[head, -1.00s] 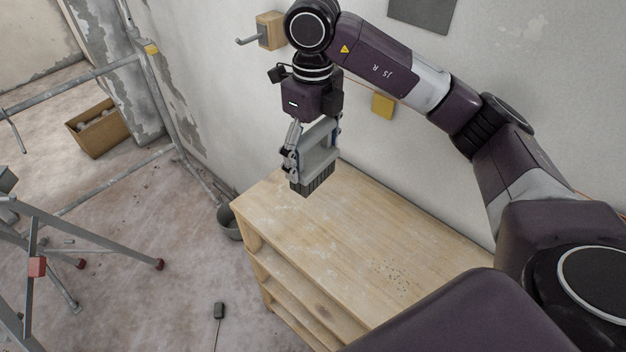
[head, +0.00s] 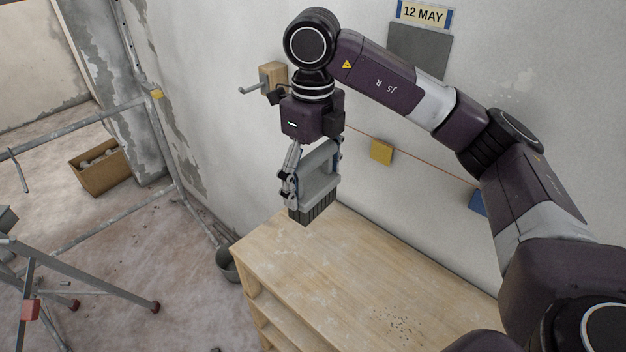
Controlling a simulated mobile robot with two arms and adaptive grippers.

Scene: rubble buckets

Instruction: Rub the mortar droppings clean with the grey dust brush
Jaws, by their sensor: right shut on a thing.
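The grey dust brush (head: 318,183) has a pale grey handle and dark bristles that point down. My right gripper (head: 292,185) is shut on it and holds it over the far left end of the wooden bench (head: 300,270). I cannot tell whether the bristle tips touch the top. The mortar droppings (head: 398,322) are a patch of small dark specks on the bench top, nearer to me and to the right of the brush. My left gripper is not in view.
A grey bucket (head: 228,263) stands on the floor beside the bench's left end. The wall runs close behind the bench, with a wooden block and hook (head: 272,77). Scaffold tubes and a cardboard box (head: 101,170) are at left. The bench top between brush and specks is clear.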

